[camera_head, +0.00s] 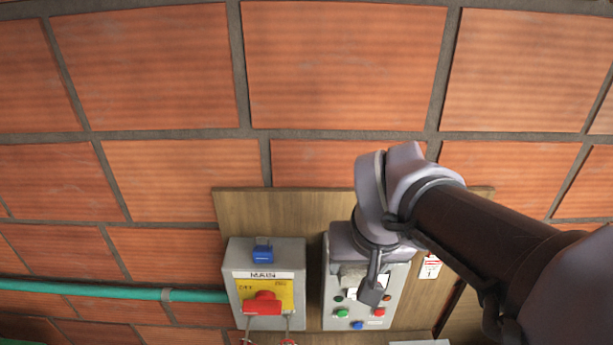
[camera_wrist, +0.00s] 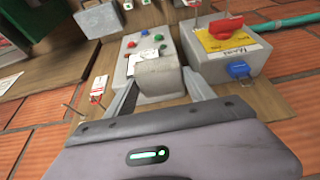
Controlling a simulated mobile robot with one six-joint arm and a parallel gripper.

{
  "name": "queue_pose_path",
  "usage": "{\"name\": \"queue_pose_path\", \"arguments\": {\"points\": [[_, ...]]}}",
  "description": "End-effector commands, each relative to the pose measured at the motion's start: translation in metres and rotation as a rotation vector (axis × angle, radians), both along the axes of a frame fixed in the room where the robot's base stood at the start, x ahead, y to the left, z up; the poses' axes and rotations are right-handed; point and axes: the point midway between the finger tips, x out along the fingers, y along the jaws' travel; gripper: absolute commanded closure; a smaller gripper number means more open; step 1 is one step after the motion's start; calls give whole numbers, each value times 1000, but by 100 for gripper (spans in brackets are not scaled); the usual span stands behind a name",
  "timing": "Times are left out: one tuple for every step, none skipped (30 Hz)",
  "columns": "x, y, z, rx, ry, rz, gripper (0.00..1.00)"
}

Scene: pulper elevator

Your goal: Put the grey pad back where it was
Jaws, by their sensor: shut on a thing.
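The grey pad (camera_wrist: 159,75) is a blocky grey piece between the two fingers of my gripper (camera_wrist: 160,84) in the wrist view. My gripper is shut on it. The pad is in front of the grey control box (camera_wrist: 130,50), hiding part of its face and a white label. I cannot tell whether the pad touches the box. In the head view my gripper (camera_head: 370,288) is over the same control box (camera_head: 332,308), and the pad is mostly hidden by the gripper.
Left of the control box is the MAIN switch box (camera_head: 232,291), with a red handle (camera_head: 263,303) and a blue padlock (camera_head: 262,252). Both boxes are on a wooden board (camera_head: 262,212) on a brick wall. A red-and-white tag (camera_head: 430,267) hangs at right. A green pipe (camera_head: 90,291) runs left.

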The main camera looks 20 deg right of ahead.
Motion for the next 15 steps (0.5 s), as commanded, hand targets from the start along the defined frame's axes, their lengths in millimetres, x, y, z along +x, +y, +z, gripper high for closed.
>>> {"name": "queue_pose_path", "arguments": {"points": [[12, -12, 2, 2, 7, -7, 70], [21, -19, 0, 2, 7, -6, 70], [32, -27, 0, 2, 6, -6, 70], [39, -34, -2, 2, 7, -6, 70], [47, -40, -2, 1, 5, -4, 70], [55, -47, -3, 2, 5, -5, 70], [61, -51, -4, 1, 3, -2, 70], [65, -55, -5, 1, 4, -2, 70], [70, -58, -6, 2, 2, -3, 70], [73, -61, -6, 1, 2, -2, 70], [76, -63, -7, 1, 2, -1, 70], [82, -68, -8, 1, 3, 0, 70], [83, -69, -13, 1, 5, 0, 70], [82, -68, -21, 3, 6, 0, 70], [82, -68, -30, 1, 5, 1, 70]]}}
